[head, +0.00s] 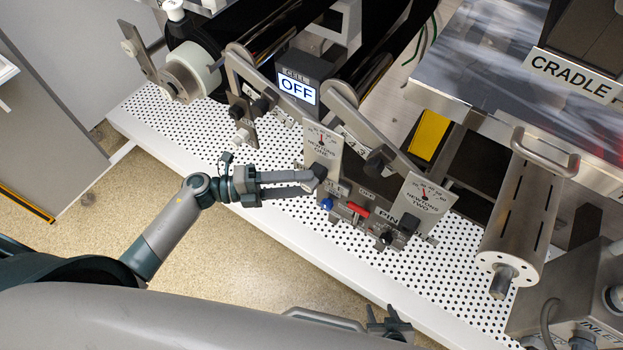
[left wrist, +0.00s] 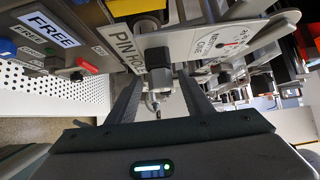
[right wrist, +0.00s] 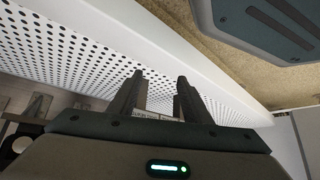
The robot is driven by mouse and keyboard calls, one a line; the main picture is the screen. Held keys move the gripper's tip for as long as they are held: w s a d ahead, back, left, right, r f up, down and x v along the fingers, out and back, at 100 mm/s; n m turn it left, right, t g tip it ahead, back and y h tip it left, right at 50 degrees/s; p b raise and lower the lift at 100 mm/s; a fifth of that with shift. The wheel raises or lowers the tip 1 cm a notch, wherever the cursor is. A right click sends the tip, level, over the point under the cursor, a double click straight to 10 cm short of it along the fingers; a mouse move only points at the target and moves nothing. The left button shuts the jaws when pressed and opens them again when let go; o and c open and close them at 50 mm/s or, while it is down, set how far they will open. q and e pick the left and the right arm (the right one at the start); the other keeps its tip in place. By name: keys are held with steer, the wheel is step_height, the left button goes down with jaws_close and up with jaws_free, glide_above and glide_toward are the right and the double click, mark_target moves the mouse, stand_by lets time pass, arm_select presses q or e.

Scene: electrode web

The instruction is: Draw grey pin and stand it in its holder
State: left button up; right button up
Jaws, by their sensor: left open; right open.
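My left gripper (head: 312,181) is open, its fingers pointing right at a dark knob (head: 320,171) beside the NEWTONS ONE gauge plate (head: 322,146). In the left wrist view, a dark block with a grey round part (left wrist: 158,57) shows between and beyond the fingers; I cannot tell whether this is the grey pin. A plate lettered PIN HO (left wrist: 124,48), partly cut off, is just left of it. In the head view a PIN label (head: 388,217) sits on the front block, but no holder opening is clear. My right gripper (head: 391,322) is open and empty, low in front of the bench.
The perforated bench top (head: 195,128) is bare at left. A display reading OFF (head: 297,89) stands behind. A blue knob (head: 326,203) and red lever (head: 357,209) are close to my left gripper. The NEWTONS TWO plate (head: 425,195) and a steel roller (head: 520,215) stand right.

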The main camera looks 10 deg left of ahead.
steer(key=shift+s, duration=0.15)
arm_select(q)
steer(key=shift+c, duration=0.7)
steer(key=c, duration=1)
jaws_close()
arm_select(e)
steer(key=shift+s+f, duration=0.15)
steer(key=shift+s, duration=0.5)
steer(key=shift+d, duration=0.15)
